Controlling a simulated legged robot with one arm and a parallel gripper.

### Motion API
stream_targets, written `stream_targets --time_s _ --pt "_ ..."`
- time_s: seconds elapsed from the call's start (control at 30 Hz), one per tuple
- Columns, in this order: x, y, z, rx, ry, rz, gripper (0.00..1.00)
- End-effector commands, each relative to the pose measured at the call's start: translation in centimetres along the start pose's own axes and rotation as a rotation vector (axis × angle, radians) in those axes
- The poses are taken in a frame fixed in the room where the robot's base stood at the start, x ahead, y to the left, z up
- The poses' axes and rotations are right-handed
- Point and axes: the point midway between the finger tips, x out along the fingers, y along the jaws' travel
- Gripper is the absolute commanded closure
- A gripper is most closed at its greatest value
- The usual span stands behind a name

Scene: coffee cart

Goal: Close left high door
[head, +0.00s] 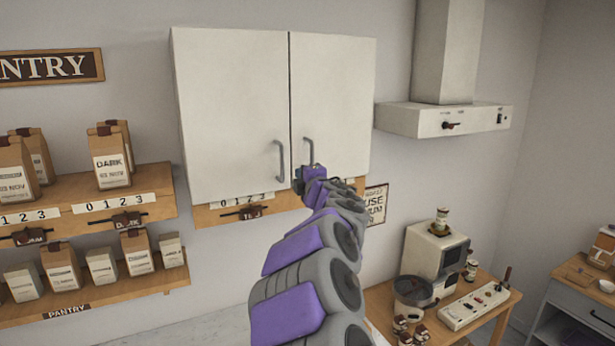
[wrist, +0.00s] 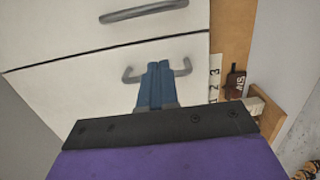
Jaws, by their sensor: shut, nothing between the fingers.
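The left high door (head: 230,110) is the left white door of the wall cabinet. It looks flush with the right door (head: 335,100), with only a thin dark seam between them. Its vertical handle (head: 280,161) is near that seam. My gripper (head: 301,182) is at the lower front of the cabinet, by the seam. In the wrist view the left door (wrist: 70,95) is the lower panel. My blue fingers (wrist: 157,82) are together, empty, and overlap the middle of its handle (wrist: 183,70). I cannot tell whether they touch it.
A wooden strip with numbers and a dark slider (head: 248,212) runs under the cabinet. Pantry shelves (head: 150,178) with coffee bags are at left. A range hood (head: 440,118) is at right, above a table with a coffee machine (head: 435,252).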

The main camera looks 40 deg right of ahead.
Motion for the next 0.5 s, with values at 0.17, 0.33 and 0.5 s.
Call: stream_targets --time_s 0.17,0.33,0.5 --pt "-2.5 -0.4 0.9 0.004 -0.006 -0.005 1.0" --pt "-5.3 -0.3 1.4 0.006 -0.004 -0.003 1.0" --pt "-7.4 -0.4 1.7 0.007 -0.006 -0.005 1.0"
